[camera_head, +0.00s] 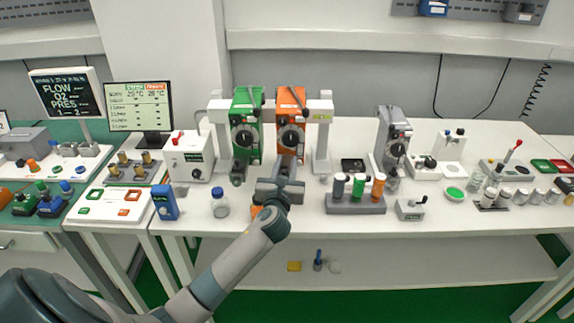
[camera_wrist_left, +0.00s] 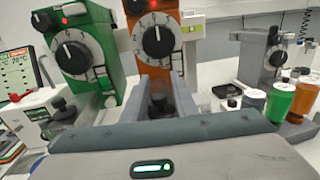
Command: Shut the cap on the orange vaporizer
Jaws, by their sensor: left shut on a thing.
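The orange vaporizer (camera_head: 291,115) stands on the white table beside the green vaporizer (camera_head: 245,120). In the left wrist view, the orange vaporizer (camera_wrist_left: 155,40) shows its black dial straight ahead. My left gripper (camera_head: 284,168) is low in front of the orange vaporizer. In the left wrist view its two grey fingers (camera_wrist_left: 160,92) are shut on a dark filler cap (camera_wrist_left: 158,104) at the vaporizer's foot. The cap is partly hidden between the fingers, and I cannot tell its exact angle. My right gripper is out of view.
A clear bottle with a blue cap (camera_head: 220,203) stands left of my gripper, and a rack of coloured bottles (camera_head: 355,204) stands to the right. A small orange thing (camera_head: 256,211) is partly hidden by my arm. A grey device (camera_head: 392,137) stands farther right.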

